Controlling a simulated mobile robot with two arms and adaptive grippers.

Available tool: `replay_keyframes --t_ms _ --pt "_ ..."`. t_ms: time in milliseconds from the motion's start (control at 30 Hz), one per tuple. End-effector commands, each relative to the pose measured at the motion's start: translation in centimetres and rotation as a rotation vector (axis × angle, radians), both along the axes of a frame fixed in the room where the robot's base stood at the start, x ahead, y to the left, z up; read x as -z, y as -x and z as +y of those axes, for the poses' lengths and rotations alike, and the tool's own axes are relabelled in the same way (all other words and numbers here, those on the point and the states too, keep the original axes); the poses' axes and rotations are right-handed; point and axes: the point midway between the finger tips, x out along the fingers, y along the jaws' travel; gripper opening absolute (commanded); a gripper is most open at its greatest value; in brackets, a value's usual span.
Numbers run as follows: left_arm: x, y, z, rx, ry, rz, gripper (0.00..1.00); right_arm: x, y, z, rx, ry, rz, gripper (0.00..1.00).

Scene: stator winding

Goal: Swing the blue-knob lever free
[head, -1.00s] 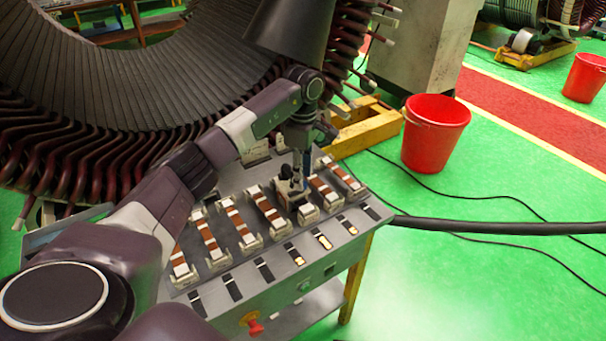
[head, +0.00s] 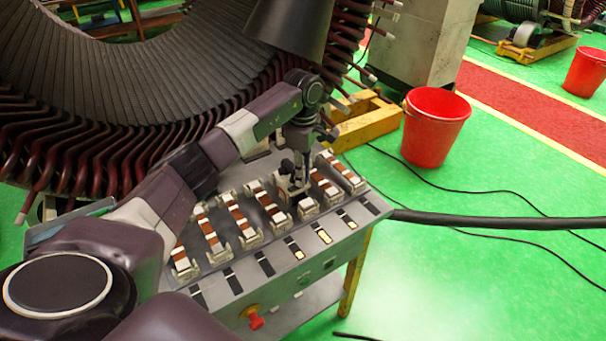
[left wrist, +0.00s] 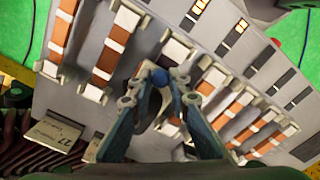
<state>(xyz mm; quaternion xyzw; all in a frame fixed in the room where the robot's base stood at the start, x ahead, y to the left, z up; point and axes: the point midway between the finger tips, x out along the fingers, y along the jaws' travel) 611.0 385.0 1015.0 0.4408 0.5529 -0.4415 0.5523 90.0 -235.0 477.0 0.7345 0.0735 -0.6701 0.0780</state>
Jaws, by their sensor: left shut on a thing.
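The blue knob (left wrist: 161,79) shows in the left wrist view between the fingertips of my left gripper (left wrist: 158,88). The gripper is shut on it. In the head view my left gripper (head: 304,168) reaches down to the right-hand part of the sloped grey panel (head: 226,265). The fingers and arm hide most of the lever, and its angle cannot be told. A dark knob (head: 287,165) stands just left of the gripper. My right gripper is not in view.
Several brown-and-white bars (head: 240,222) lie in rows on the panel, close on both sides of the gripper. A red button (head: 256,319) is on its front. The large stator (head: 95,85) rises behind. A red bucket (head: 432,130) and a black cable (head: 480,220) are at right.

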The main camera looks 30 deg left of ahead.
Motion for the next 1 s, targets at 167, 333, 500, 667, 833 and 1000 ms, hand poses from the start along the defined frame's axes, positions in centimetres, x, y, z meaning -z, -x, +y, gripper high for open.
replay_keyframes --t_ms 167,333,500,667,833,1000 --pt "0.0 0.0 -0.1 0.037 -0.001 -0.002 0.00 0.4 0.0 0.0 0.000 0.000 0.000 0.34" --pt "0.1 0.2 -0.3 0.122 -0.001 -0.003 0.00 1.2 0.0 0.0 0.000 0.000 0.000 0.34" --pt "0.1 0.6 -0.7 0.259 -0.003 -0.004 0.00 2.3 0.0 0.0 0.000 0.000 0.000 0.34" --pt "0.1 1.0 -1.1 0.411 -0.003 -0.005 0.00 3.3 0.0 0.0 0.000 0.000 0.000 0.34" --pt "0.1 1.6 -1.4 0.573 -0.002 -0.005 0.00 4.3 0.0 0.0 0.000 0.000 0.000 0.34" --pt "0.1 2.2 -1.7 0.734 -0.001 -0.005 0.00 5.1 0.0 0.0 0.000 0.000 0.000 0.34"
